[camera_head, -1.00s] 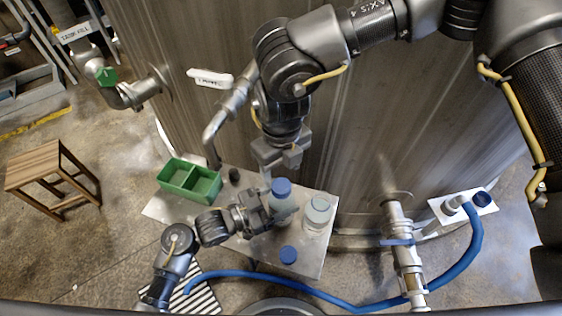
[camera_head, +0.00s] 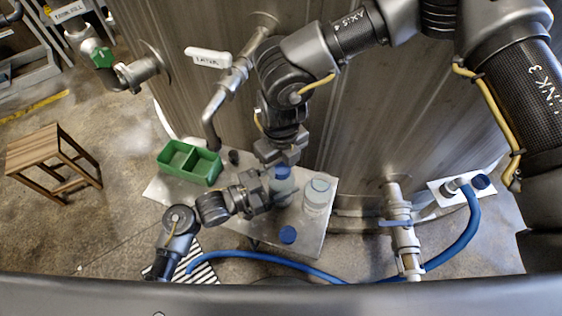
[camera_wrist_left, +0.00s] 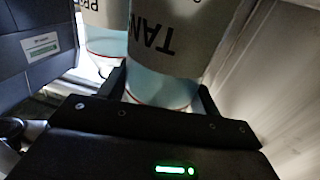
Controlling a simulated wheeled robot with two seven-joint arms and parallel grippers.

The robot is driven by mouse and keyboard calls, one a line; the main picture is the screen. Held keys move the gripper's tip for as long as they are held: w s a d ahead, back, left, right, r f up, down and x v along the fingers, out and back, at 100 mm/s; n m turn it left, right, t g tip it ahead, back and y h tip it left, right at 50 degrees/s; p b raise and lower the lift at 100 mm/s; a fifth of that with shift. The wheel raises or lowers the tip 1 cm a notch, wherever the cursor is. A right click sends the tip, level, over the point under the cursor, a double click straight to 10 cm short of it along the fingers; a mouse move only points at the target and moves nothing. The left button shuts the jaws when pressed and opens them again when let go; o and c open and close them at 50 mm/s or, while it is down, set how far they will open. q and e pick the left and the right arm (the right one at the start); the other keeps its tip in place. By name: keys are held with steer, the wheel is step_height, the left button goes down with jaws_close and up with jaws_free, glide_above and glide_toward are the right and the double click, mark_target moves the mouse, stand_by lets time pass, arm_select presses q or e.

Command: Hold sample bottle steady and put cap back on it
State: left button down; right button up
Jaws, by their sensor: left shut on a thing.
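Whether the cap is fully seated cannot be told. My left gripper (camera_head: 268,192) is shut around the bottle from the left. In the left wrist view the bottle (camera_wrist_left: 165,88) sits between the fingers, its label reading "TAN" upside down, with pale blue liquid inside. My right gripper (camera_head: 280,157) comes from above and behind, right at the cap. Its fingers partly hide the cap, and whether they are closed on it is unclear.
A second bottle (camera_head: 317,197) without a blue cap stands close on the right. Another blue cap (camera_head: 288,234) lies on the table (camera_head: 235,238) in front. A green two-part tray (camera_head: 188,162) is at the left. The tank wall (camera_head: 350,130) rises behind.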

steer(key=c, duration=0.5)
steer(key=o, duration=1.2)
steer(key=shift+c, duration=0.2)
steer(key=shift+r, duration=0.15)
step_height(320, 180, up, 12)
arm_select(q)
steer(key=shift+c, duration=1.3)
jaws_free()
